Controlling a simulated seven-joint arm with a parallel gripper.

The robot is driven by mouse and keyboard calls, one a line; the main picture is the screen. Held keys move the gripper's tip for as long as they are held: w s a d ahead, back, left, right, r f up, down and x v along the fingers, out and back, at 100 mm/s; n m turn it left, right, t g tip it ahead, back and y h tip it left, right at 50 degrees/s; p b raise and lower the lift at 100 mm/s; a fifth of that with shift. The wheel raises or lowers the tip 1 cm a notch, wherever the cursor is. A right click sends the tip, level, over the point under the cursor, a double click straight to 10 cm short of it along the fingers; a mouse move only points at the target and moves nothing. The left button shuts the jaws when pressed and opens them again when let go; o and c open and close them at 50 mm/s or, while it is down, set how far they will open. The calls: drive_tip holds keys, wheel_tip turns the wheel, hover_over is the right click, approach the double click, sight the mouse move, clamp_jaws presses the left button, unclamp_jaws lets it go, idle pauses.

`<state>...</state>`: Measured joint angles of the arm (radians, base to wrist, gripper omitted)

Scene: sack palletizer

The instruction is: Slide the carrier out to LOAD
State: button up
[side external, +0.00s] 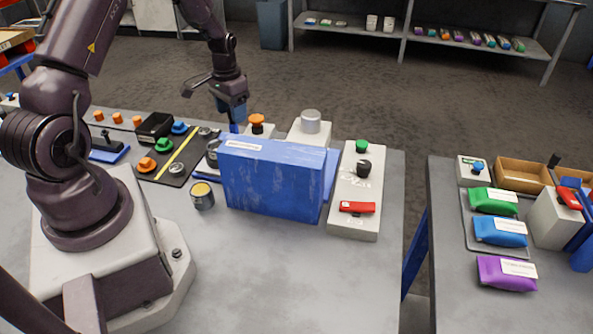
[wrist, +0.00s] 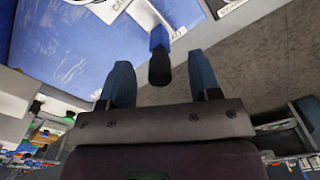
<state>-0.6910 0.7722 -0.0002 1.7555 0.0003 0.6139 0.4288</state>
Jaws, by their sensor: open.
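My gripper (side external: 231,105) is above the far side of a tall blue box-like housing (side external: 272,182), pointing down. In the wrist view my gripper (wrist: 159,60) has its two blue fingers apart. A blue bar with a black end (wrist: 160,62) shows in the gap between the fingertips; I cannot tell if either finger touches it. The bar runs toward a white plate with partly legible lettering (wrist: 112,7) at the top. The blue housing also fills the upper left of the wrist view (wrist: 60,45). The carrier itself is not clearly distinguishable; the housing hides much behind it.
A control panel (side external: 345,215) with green button, black knob and red lever stands right of the housing. A small round can (side external: 202,196) is in front. A second table (side external: 455,290) holds coloured sacks. The front tabletop is clear.

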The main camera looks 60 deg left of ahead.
drive_tip(key=shift+r, duration=1.65)
drive_tip(key=shift+r, duration=0.1)
drive_tip(key=shift+r, duration=1.7)
drive_tip(key=s+d+r+m+t, duration=0.1)
drive_tip(key=s+d+r, duration=0.3)
drive_tip(key=d, duration=0.5)
drive_tip(key=s+d+r+m+t, duration=0.1)
drive_tip(key=s+d+r, duration=0.3)
drive_tip(key=d+r, duration=0.5)
drive_tip(key=s+d+r+m+t, duration=0.1)
drive_tip(key=s+d+r+t, duration=0.2)
drive_tip(key=d, duration=0.6)
wheel_tip(320, 180, up, 4)
drive_tip(key=shift+s+f+t, duration=0.15)
drive_tip(key=shift+s+t, duration=0.15)
drive_tip(key=shift+s, duration=0.75)
